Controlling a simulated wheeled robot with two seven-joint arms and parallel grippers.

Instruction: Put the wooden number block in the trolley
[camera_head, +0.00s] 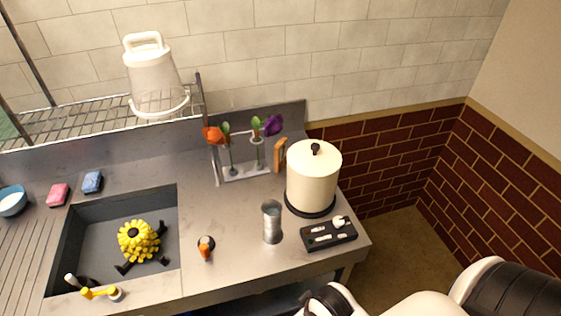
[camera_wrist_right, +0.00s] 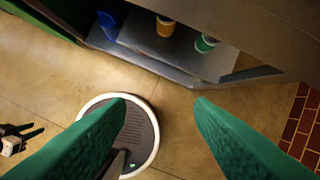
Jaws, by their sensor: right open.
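An upright orange-brown slab (camera_head: 280,154) stands on the counter between the flower rack and the cream canister. It could be the wooden number block, but I see no number on it. I cannot make out a trolley in either view. In the right wrist view, my right gripper (camera_wrist_right: 161,101) has its two green fingers wide apart with nothing between them, above the floor. In the head view my right arm comes in at the lower right, below the counter's front edge, and its fingertips do not show. My left gripper is not recognisable in either view.
The counter holds a cream canister (camera_head: 314,176), a metal cylinder (camera_head: 272,222), a black tray (camera_head: 318,242), a flower rack (camera_head: 243,173) and a sink (camera_head: 92,215) with a yellow flower-like thing (camera_head: 138,240). Below, a shelf (camera_wrist_right: 180,70) holds coloured cups. A small black-and-pale object (camera_wrist_right: 15,142) is unclear.

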